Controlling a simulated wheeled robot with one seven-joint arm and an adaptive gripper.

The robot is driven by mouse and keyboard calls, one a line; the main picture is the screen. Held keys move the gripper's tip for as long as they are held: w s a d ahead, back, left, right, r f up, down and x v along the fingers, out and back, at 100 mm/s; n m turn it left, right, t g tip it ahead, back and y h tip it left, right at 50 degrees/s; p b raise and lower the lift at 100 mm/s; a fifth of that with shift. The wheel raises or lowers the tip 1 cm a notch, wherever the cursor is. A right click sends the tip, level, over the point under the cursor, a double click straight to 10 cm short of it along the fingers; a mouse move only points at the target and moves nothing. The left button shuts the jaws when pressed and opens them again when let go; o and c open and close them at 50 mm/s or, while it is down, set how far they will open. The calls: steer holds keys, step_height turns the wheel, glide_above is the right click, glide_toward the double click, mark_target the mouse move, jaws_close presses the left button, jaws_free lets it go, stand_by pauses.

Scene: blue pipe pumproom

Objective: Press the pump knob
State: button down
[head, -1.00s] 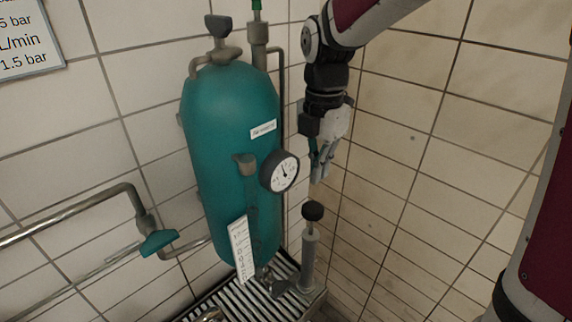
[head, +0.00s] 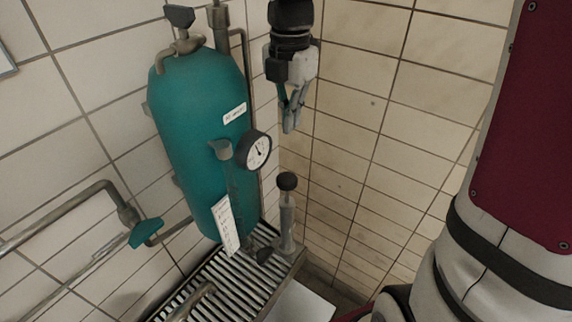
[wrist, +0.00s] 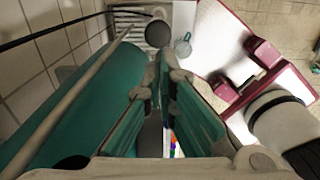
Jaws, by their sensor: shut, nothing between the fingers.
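The pump knob (head: 287,181) is a dark round cap on top of a grey upright pump cylinder (head: 287,222), to the right of the teal tank. My gripper (head: 288,130) is shut and empty, pointing down above the knob with a clear gap between them. In the wrist view the knob (wrist: 158,34) shows just beyond the closed fingertips (wrist: 163,58). The gripper is not touching it.
The teal tank (head: 195,130) with a round gauge (head: 258,151) stands close left of the pump. A slatted grate (head: 205,285) lies below. A teal valve handle (head: 146,232) is at left. Tiled walls meet behind; the space right of the pump is open.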

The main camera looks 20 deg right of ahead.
mark_target(288, 178)
steer(key=shift+f, duration=0.1)
step_height(288, 178, down, 14)
stand_by(0.6)
step_height(288, 178, down, 6)
steer(key=shift+f, duration=0.1)
stand_by(0.4)
step_height(288, 178, up, 12)
steer(key=shift+r, duration=0.15)
stand_by(0.6)
stand_by(1.0)
